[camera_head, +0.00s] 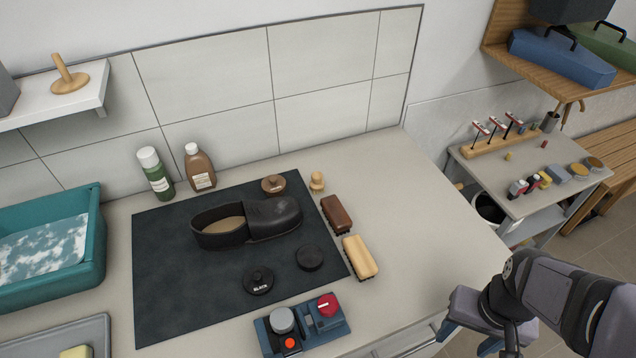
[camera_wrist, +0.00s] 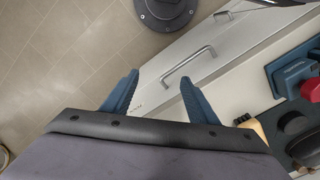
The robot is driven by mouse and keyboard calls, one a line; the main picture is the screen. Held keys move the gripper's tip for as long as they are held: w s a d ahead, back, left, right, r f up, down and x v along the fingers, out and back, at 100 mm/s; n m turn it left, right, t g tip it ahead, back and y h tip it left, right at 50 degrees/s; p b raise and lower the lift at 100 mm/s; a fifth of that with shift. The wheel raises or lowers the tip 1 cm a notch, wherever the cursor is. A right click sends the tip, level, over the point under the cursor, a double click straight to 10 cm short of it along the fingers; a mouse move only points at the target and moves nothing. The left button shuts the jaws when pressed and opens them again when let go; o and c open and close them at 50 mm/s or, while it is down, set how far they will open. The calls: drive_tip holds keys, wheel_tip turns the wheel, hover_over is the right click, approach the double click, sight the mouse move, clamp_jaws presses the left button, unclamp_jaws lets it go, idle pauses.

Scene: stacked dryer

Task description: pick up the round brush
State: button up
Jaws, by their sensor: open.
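The round brush (camera_head: 317,181), small and of light wood with a knob-like top, stands on the counter just beyond the back right corner of the dark mat (camera_head: 170,250). It is right of a round brown piece with a knob (camera_head: 273,184) and behind the dark brown oblong brush (camera_head: 336,214). My gripper (camera_head: 465,338) is at the lower right, off the counter's front edge and far from the round brush. In the wrist view its blue fingers (camera_wrist: 160,98) are spread and empty, over the floor and drawer front. I cannot make out the round brush there.
A black shoe (camera_head: 250,222) and black tins (camera_head: 258,282) lie on the mat. A light oblong brush (camera_head: 360,256) and a blue stand with a red knob (camera_head: 303,325) lie nearer the front. Bottles (camera_head: 200,168) stand behind. The counter right of the brushes is clear.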

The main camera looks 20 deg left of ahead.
drive_tip(key=w+a+r+n+t, duration=0.1)
drive_tip(key=w+a+n, duration=0.2)
drive_tip(key=w+n, duration=0.25)
drive_tip(key=w+a+r+n, duration=0.2)
drive_tip(key=w+a+n, duration=0.1)
drive_tip(key=w+n, duration=0.3)
drive_tip(key=n+t+y+p, duration=0.2)
drive_tip(key=n+t, duration=0.1)
drive_tip(key=n, duration=2.6)
hover_over(317, 176)
drive_tip(key=s+d, duration=0.1)
drive_tip(key=s, duration=0.1)
drive_tip(key=shift+w+r, duration=0.1)
drive_tip(key=shift+r, duration=0.35)
drive_tip(key=shift+p+x, duration=1.7)
drive_tip(key=shift+x, duration=1.95)
drive_tip(key=c, duration=1.1)
